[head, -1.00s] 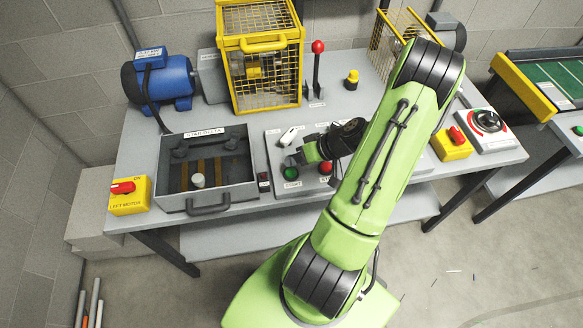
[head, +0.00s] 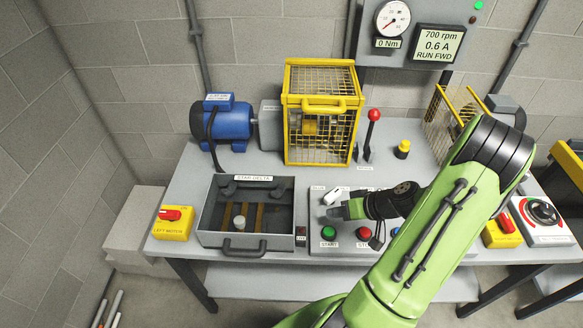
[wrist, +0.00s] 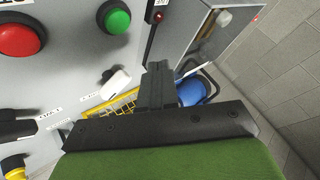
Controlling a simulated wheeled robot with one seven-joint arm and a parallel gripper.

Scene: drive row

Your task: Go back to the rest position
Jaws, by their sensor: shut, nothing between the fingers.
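My gripper (head: 337,212) is shut and empty. In the head view it appears between the white switch (head: 335,196) and the green START button (head: 329,233) on the bench's control panel. My green arm reaches in from the lower right and covers part of the panel. In the wrist view the closed dark fingers (wrist: 157,85) stand beside the white switch (wrist: 117,84). The green button (wrist: 118,21) and the red button (wrist: 20,36) show above them. I see no contact with any control, though the exact gap is unclear.
The open STAR DELTA box (head: 206,239) and LEFT MOTOR switch (head: 173,222) are left. The blue motor (head: 230,122), yellow cage (head: 287,140) and red-knobbed lever (head: 372,130) stand behind. A display (head: 439,44) reads 700 rpm, 0.6 A, RUN FWD; the gauge (head: 393,19) reads 0 Nm.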

